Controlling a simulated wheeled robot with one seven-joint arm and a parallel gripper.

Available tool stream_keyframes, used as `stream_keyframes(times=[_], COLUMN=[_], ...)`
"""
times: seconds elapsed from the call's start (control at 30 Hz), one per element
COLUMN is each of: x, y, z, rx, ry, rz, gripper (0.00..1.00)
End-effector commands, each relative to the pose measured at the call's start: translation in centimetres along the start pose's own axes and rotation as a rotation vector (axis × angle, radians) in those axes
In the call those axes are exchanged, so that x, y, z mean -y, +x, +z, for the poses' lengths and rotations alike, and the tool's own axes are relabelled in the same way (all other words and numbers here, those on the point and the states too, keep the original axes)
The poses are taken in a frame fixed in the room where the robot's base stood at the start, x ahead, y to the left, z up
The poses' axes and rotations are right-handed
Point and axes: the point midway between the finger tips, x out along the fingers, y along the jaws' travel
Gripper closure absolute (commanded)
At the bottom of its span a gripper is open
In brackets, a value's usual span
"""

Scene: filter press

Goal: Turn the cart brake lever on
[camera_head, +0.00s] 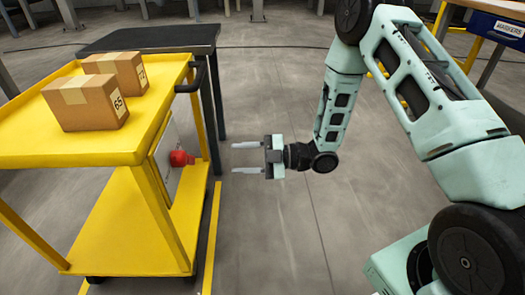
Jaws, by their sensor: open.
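A yellow cart (95,152) stands on the left. A light grey panel (163,152) is fixed at its right end. A red part (180,158) sticks out from this panel and looks like the brake lever. Its exact shape and setting are too small to tell. My gripper (234,158) is open and empty, with its two fingers pointing left toward the red part. A gap separates the fingertips from the red part, at about the same height in the picture.
Two cardboard boxes (85,103) sit on the cart's top shelf. A dark table (150,38) stands behind the cart. A black handle (191,78) juts from the cart's right end. A yellow floor line (211,240) runs beside the cart. The floor (270,225) around my gripper is clear.

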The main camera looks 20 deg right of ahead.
Motion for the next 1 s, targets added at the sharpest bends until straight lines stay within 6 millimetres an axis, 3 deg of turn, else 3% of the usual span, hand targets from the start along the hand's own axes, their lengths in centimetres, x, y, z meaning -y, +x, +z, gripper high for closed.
stream_keyframes(times=[0.1,0.33,0.87,1.0], x=[-0.2,-0.1,0.0,-0.6], y=[-2.4,-4.8,-5.1,-4.1], z=[-0.1,0.0,0.0,0.0], rx=[0.002,0.001,-0.001,0.043], ry=[0.0,0.0,-0.001,-0.001], rz=[0.002,0.001,0.0,-0.026], gripper=[0.55,0.55,0.55,0.55])
